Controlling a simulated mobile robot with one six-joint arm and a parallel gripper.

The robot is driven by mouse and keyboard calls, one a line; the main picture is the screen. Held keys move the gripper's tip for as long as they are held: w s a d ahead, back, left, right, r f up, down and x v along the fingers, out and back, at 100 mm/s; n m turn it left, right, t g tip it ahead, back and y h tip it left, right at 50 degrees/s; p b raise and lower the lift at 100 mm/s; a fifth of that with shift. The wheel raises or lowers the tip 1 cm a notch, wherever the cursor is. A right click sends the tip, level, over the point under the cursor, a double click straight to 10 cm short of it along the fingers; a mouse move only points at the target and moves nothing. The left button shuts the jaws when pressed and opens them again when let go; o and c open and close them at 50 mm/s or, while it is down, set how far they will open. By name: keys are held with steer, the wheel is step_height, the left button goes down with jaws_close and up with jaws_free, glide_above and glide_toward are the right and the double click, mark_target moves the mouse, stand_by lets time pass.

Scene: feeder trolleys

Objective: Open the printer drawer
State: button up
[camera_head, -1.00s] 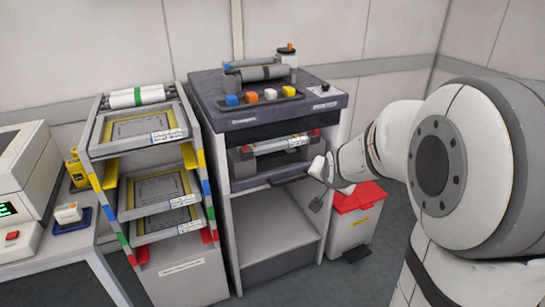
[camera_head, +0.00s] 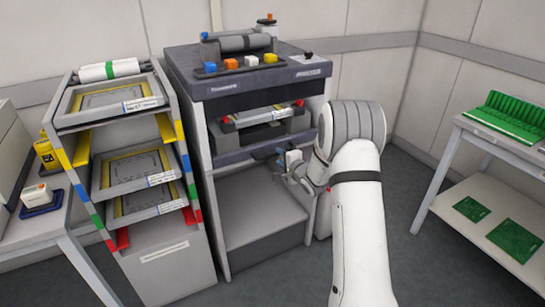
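The printer (camera_head: 246,82) is a dark-topped cabinet on a light grey stand in the middle of the view. A dark drawer ledge (camera_head: 232,157) with a lighter handle bar runs along the lower front of its bay. I cannot tell whether the drawer is pulled out at all. My gripper (camera_head: 285,168) is at the right end of this ledge, close to the handle. My wrist hides part of it, and its fingers are too small to show whether they are open, shut or touching the handle.
Left of the printer stands a trolley (camera_head: 174,246) with several stacked frames. A table (camera_head: 42,232) is at the far left. At right, a table (camera_head: 486,134) carries green boards. An open lower shelf (camera_head: 255,212) lies under the printer bay. Floor between the printer and right table is clear.

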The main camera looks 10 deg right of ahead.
mark_target(276, 154)
steer(key=shift+x, duration=2.05)
steer(key=shift+c, duration=0.4)
jaws_close()
